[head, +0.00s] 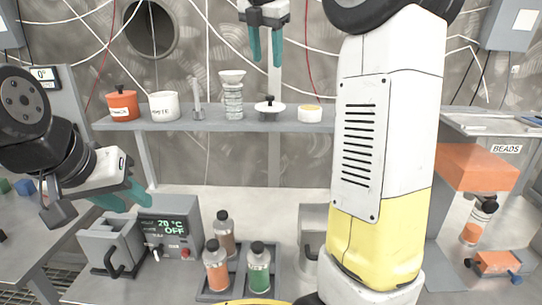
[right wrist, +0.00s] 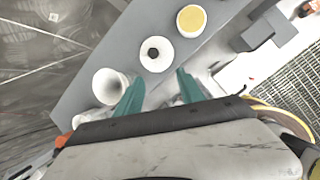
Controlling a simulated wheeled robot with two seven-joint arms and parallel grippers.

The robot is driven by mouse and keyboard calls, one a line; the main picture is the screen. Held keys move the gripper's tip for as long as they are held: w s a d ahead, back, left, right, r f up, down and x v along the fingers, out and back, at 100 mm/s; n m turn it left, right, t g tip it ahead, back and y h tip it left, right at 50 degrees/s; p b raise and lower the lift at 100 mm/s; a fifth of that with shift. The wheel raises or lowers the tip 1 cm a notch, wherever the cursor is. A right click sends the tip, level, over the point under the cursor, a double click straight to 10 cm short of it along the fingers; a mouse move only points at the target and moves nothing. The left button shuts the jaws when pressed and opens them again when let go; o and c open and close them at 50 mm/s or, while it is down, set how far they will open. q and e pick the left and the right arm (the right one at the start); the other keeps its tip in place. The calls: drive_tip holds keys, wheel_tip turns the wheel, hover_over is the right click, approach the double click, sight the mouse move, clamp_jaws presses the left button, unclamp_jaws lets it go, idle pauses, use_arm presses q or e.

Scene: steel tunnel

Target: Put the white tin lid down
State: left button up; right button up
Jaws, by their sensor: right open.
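The white tin lid (head: 269,108), a shallow white disc with a black knob, rests on the grey shelf (head: 220,126). It also shows in the right wrist view (right wrist: 146,62), apart from my fingers. My right gripper (head: 265,62) is open and empty, above the lid and apart from it in the head view. Its teal fingers (right wrist: 158,88) show in the right wrist view. The open white tin (head: 310,115) with yellow contents stands right of the lid. My left gripper (head: 130,203) is at the left, its teal fingers apart, holding nothing visible.
A white funnel-topped jar (head: 232,95) stands left of the lid; further left are a white pot (head: 164,106) and an orange pot (head: 122,106). Below are several bottles in a tray (head: 272,288) and a heater box (head: 170,228). My right arm hides the shelf's right part.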

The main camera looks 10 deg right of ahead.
drive_tip(key=s+a+f+m+t+y, duration=0.1)
drive_tip(key=s+f+m+y, duration=0.1)
drive_tip(key=s+f+m, duration=0.8)
drive_tip(key=s+a+f+m+t+y, duration=0.1)
drive_tip(key=s+f+m+y, duration=0.1)
drive_tip(key=s+f+m, duration=0.8)
drive_tip(key=s+m, duration=0.5)
drive_tip(key=shift+s+f+m, duration=0.25)
drive_tip(key=shift+s+m, duration=0.15)
